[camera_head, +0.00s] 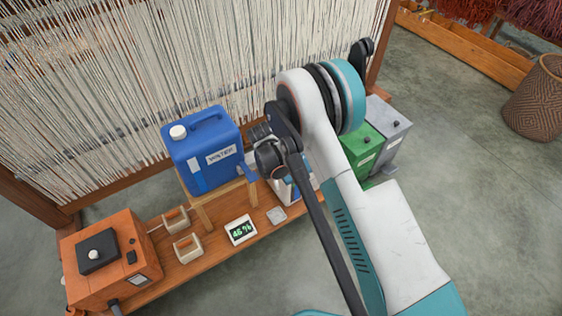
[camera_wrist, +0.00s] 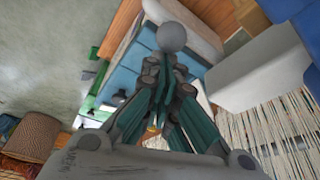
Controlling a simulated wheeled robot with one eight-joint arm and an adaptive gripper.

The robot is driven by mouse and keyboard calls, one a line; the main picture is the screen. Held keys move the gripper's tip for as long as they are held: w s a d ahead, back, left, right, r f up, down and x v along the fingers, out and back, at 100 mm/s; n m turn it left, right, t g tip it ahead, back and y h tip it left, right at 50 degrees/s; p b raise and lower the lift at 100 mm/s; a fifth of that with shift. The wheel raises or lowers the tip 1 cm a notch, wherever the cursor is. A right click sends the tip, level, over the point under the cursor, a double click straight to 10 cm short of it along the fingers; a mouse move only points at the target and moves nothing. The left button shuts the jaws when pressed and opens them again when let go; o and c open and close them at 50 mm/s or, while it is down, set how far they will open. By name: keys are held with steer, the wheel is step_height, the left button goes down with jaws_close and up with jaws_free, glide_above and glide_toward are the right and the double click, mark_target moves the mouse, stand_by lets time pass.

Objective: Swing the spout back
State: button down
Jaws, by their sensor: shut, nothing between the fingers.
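The blue water container (camera_head: 205,150) with a white cap stands on a small wooden stand in the head view. A blue-and-white box (camera_head: 302,182) is partly hidden by my arm. In the head view my gripper is hard to make out.
An orange machine (camera_head: 108,258), two small wooden-handled blocks (camera_head: 187,247) and a display reading 46 % (camera_head: 240,230) are on the low bench. Green (camera_head: 360,147) and grey (camera_head: 390,130) bins stand right of my arm. The threaded loom (camera_head: 110,80) rises behind.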

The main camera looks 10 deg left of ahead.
steer(key=shift+s+a, duration=0.1)
steer(key=shift+s, duration=0.1)
stand_by(0.4)
steer(key=w+d, duration=0.2)
steer(key=w, duration=0.2)
steer(key=p+v, duration=0.4)
steer(key=v, duration=0.6)
steer(key=shift+a, duration=0.15)
